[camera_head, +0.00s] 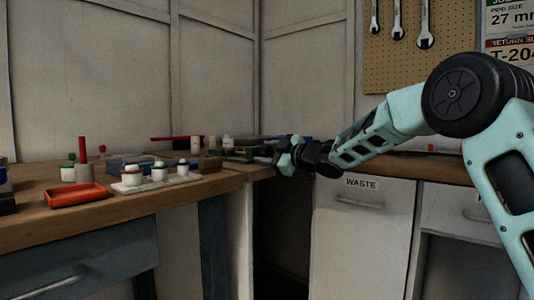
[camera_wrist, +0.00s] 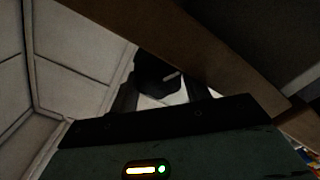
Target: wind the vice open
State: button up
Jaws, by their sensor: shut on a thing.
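In the head view my gripper (camera_head: 281,158) is at the bench edge by the corner, at the right end of a low greenish thing (camera_head: 240,153) that looks like the vice. Small parts overlap there, so the vice's jaws and their gap cannot be made out. In the wrist view my two dark fingers (camera_wrist: 161,98) stand either side of a dark part (camera_wrist: 156,73) with a small pale bar on it, close under a wooden edge. This part appears to be the vice's handle, and my gripper is shut on it. The fingers hide the contact.
A cabinet labelled WASTE (camera_head: 361,215) stands below and right of the gripper. A dark gap lies under the corner. Wrenches hang on the pegboard (camera_head: 450,60).

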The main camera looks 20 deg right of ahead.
jog(key=shift+w+d+f, duration=0.15)
jog(key=shift+d+f, duration=0.35)
jog(key=shift+f, duration=0.1)
jog(key=o, duration=1)
jog(key=shift+r, duration=0.25)
jog(key=shift+b+v, duration=0.4)
jog(key=shift+v, duration=1.55)
send_near(271, 155)
jog(key=shift+s+d+r, duration=0.5)
jog(key=shift+s+d, duration=0.4)
jog(key=shift+s, duration=0.8)
jog(key=shift+v, duration=2.75)
jog(key=shift+r, duration=0.1)
jog(key=p+v, duration=0.3)
jog(key=v, duration=1.4)
jog(key=shift+s, duration=0.15)
